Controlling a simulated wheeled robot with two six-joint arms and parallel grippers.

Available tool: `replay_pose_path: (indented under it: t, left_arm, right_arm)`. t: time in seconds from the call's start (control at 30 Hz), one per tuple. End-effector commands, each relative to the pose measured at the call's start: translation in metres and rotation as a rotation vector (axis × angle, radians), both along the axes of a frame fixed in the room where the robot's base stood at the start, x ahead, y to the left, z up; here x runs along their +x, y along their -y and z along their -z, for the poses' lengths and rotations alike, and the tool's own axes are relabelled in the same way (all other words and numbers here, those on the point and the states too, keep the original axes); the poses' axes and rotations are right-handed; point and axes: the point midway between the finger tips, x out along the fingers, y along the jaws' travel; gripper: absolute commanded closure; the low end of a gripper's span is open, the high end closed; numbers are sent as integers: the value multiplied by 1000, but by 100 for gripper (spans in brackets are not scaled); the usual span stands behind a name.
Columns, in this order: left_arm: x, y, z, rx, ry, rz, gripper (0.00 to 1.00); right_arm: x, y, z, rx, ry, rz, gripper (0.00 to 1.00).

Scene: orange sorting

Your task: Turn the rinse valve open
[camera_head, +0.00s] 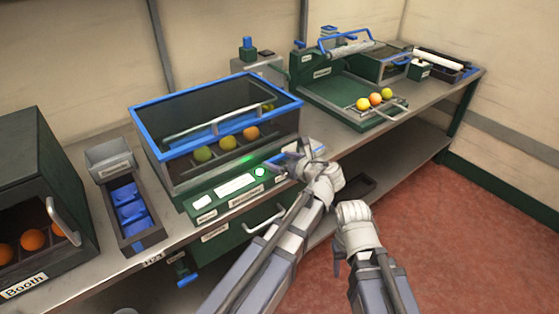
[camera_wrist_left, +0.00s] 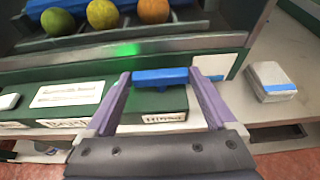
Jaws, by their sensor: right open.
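A blue bar-shaped handle (camera_wrist_left: 160,77) sits on a green block with a partly readable label, which I take as the rinse valve; it lies crosswise in the left wrist view. My left gripper (camera_wrist_left: 158,82) has its two purple-grey fingers spread, one at each end of the bar. Whether the fingertips press on it is unclear. In the head view, my left gripper (camera_head: 308,150) is at the right front corner of the blue-rimmed washing box (camera_head: 150,140) and hides most of the valve. My right gripper (camera_head: 345,240) is open and empty, low in front of the bench.
A green light (camera_wrist_left: 128,50) glows on the panel beside the valve. A small grey block with a blue stripe (camera_wrist_left: 272,82) is to the right. A green tray (camera_head: 330,100) with fruit stands further back. A dark booth (camera_head: 40,180) is at the left.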

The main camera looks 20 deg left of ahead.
Motion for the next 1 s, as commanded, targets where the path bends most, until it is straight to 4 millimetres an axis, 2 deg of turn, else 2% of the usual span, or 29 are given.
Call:
replay_pose_path:
  t: [0.03, 0.3, 0.57, 1.0]
  left_arm:
    - [0, 0, 0, 0, 0, 0, 36]
    - [0, 0, 0, 0, 0, 0, 66]
    - [3, 1, 0, 1, 0, -39, 66]
    - [12, 6, 0, 1, 0, -346, 66]
  right_arm:
    - [0, 0, 0, 0, 0, 0, 50]
    - [0, 0, 0, 0, 0, 0, 50]
    - [0, 0, 0, 0, 0, 0, 50]
    - [0, 0, 0, 0, 0, 0, 50]
